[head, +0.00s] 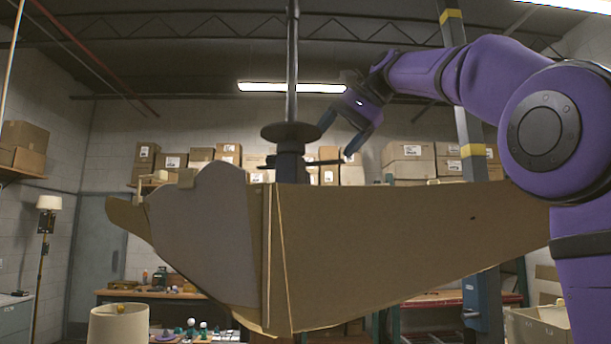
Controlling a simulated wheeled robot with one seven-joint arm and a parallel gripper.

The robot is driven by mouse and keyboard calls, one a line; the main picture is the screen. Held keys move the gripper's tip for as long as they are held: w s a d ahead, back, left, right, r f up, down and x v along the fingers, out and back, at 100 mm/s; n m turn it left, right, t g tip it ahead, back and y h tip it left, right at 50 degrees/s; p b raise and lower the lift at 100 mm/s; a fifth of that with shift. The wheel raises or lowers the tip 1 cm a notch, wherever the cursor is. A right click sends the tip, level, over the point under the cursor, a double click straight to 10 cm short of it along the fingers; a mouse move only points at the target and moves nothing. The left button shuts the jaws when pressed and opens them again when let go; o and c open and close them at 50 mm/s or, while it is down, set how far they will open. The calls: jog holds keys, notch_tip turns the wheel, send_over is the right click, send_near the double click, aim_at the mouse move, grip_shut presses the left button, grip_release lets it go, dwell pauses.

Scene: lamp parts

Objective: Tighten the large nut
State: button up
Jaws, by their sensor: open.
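A dark vertical pole (292,60) rises from behind a large tan panel. A wide dark disc-shaped collar (285,132) sits around the pole, with a dark cylindrical body (291,165) below it. I cannot tell for certain which of these dark parts is the large nut. My gripper (337,134) is open, with its fingers pointing down and left, at the right of the collar. Nothing shows between the fingers. I cannot tell whether a fingertip touches the collar or the body. The lower end of the body is hidden by the panel.
The tan panel (390,240) fills the middle foreground, with a grey-white part (205,225) at its left. A cream lampshade (119,325) stands at lower left. Cardboard boxes (408,155) line the back shelves. A striped post (467,130) stands behind my arm. A floor lamp (47,205) is far left.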

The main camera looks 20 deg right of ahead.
aim_at(305, 175)
jog(key=x, duration=1)
jog(key=shift+w+a+f, duration=0.15)
jog(key=shift+a+f, duration=0.1)
jog(key=c, duration=0.9)
